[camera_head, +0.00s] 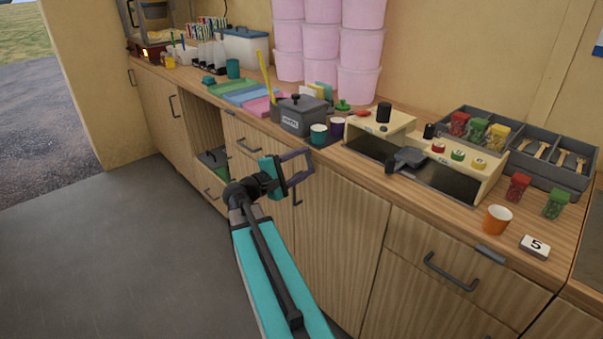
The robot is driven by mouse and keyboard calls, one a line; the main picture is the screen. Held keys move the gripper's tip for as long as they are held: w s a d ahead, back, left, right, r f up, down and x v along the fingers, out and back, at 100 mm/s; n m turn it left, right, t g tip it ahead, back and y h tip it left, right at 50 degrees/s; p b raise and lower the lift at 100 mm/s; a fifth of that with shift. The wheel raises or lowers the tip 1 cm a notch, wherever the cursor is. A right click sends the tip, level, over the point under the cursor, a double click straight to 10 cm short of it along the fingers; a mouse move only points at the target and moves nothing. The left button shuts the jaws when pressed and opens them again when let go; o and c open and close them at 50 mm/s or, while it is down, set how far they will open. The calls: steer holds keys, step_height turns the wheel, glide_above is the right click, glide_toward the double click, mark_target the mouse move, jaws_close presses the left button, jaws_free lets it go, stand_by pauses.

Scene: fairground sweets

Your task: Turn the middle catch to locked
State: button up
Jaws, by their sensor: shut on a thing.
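My gripper (297,168), with a teal and a purple-grey jaw, is at the counter's front edge, above a cupboard door. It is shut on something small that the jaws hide. From its place this seems to be the middle catch, but its shape and turn cannot be seen. A flat grey piece (490,254), perhaps another catch, lies at the counter edge on the right. A smaller grey piece (229,112) shows at the edge on the left.
Drawer handles (450,272) stick out below. The floor (130,220) at left is clear.

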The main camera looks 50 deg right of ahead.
steer(key=m+b, duration=0.2)
steer(key=b, duration=0.1)
steer(key=shift+w+f, duration=0.2)
steer(key=shift+w, duration=0.1)
steer(key=shift+w+r+m+b, duration=0.1)
steer(key=shift+m+b, duration=0.8)
steer(key=shift+b, duration=0.05)
steer(key=shift+r, duration=0.1)
steer(key=o, duration=1)
steer(key=shift+o, duration=0.2)
